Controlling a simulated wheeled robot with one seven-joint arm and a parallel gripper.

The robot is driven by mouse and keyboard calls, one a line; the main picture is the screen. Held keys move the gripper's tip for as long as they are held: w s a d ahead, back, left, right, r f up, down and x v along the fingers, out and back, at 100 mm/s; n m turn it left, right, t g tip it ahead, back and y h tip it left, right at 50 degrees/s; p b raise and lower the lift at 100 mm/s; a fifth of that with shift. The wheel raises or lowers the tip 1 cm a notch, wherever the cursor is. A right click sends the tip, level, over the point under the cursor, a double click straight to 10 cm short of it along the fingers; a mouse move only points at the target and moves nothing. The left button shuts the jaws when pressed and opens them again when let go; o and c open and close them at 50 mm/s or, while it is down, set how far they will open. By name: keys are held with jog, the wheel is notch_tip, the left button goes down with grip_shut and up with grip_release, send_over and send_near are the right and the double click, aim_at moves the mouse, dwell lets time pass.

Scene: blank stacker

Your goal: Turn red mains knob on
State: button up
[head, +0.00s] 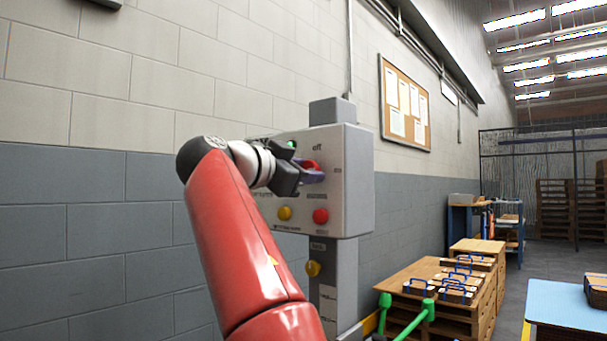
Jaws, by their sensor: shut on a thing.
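The red mains knob (311,164) is on the front of a grey control box (350,185), just below the printed word "off". My gripper (313,176) is at the knob, with its dark jaws closed on it. The jaws and wrist hide most of the knob, so which way its handle points is hard to tell. A red button (320,216) and a yellow button (284,213) sit below it on the same panel.
The box stands on a grey post with a yellow knob (313,268). Green-knobbed handles (428,310) rise at lower right. Wooden pallets (435,290) bear blocks with blue handles. A blue-topped table (560,300) stands at far right.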

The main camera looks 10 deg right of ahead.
jog(key=shift+m, duration=0.5)
jog(key=o, duration=1)
jog(key=b+v, duration=0.1)
jog(key=v, duration=0.7)
jog(key=shift+d, duration=0.1)
